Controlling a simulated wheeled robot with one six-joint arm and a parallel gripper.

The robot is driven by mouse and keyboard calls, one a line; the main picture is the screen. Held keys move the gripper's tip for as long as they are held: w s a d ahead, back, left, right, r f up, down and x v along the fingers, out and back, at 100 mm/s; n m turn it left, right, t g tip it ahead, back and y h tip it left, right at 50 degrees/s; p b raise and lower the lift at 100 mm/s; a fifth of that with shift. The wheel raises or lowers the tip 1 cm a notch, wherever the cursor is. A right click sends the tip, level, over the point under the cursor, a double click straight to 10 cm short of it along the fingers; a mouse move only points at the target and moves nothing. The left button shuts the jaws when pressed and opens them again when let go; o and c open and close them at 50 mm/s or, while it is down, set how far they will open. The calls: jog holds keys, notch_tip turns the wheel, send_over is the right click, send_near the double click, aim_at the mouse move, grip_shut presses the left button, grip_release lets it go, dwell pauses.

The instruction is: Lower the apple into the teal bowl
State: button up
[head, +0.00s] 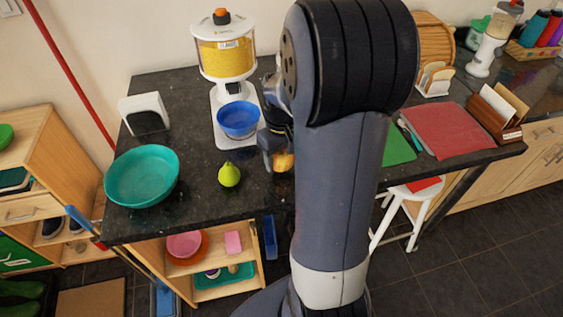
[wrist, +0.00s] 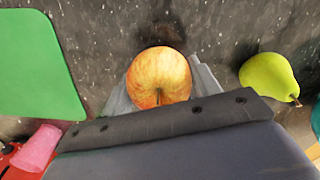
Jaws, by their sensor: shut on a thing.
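The apple (wrist: 159,78) is red and yellow and sits between the fingers of my gripper (wrist: 160,92) in the wrist view. In the head view the apple (head: 283,161) shows at the lower end of my gripper (head: 274,150), just right of the pear and close to the counter; I cannot tell whether it touches the surface. My gripper is shut on the apple. The teal bowl (head: 142,190) stands at the left front of the dark counter, apart from my gripper, and looks empty. My arm hides part of the counter's middle.
A green pear (head: 229,174) stands between the bowl and my gripper; it also shows in the wrist view (wrist: 268,77). A cereal dispenser (head: 224,60) with a blue bowl (head: 238,119) stands behind. A white holder (head: 145,114) is at back left. A green mat (head: 399,147) lies right.

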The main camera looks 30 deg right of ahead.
jog(key=r, duration=0.7)
jog(key=shift+a+r, duration=0.2)
jog(key=w+a+r+p, duration=0.2)
jog(key=w+a+p, duration=0.2)
jog(key=a, duration=0.7)
jog(key=w+a+r+p, duration=0.3)
jog(key=w+a+p, duration=0.1)
jog(key=a, duration=0.7)
jog(key=w+a+f+p, duration=0.1)
jog(key=w+a+f, duration=0.1)
jog(key=a, duration=0.5)
jog(key=w+a+f+p, duration=0.1)
jog(key=w+a, duration=0.2)
jog(key=a, duration=0.4)
jog(key=shift+w+f+p, duration=0.25)
jog(key=shift+f+p, duration=0.1)
jog(key=shift+p, duration=0.05)
jog(key=shift+f, duration=0.1)
jog(key=shift+f+b, duration=1.8)
jog(key=shift+f, duration=0.9)
jog(key=shift+f, duration=0.25)
